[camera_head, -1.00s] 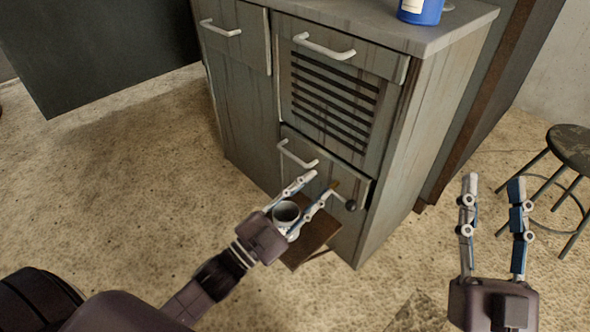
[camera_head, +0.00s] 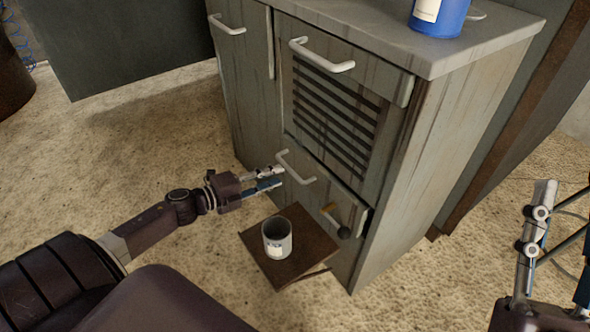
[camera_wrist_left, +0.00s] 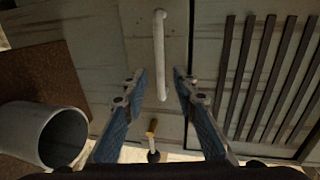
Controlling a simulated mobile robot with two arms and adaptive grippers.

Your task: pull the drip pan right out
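The drip pan appears to be the low grey front with a white bar handle (camera_head: 295,168) at the foot of the grey cabinet; it looks flush with the cabinet. My left gripper (camera_head: 272,177) is open with its fingers pointing at this handle. In the left wrist view the handle (camera_wrist_left: 160,55) runs upright between the two spread fingers (camera_wrist_left: 159,85), apparently ungripped. Whether the fingertips reach past it is unclear. My right gripper (camera_head: 562,245) is open, empty and partly cut off at the right edge.
A grey can (camera_head: 277,238) stands on a low brown board (camera_head: 253,240) in front of the cabinet, close below my left gripper. A slatted panel (camera_head: 335,105) is above the low front. A blue container (camera_head: 438,15) stands on the cabinet top (camera_head: 385,30).

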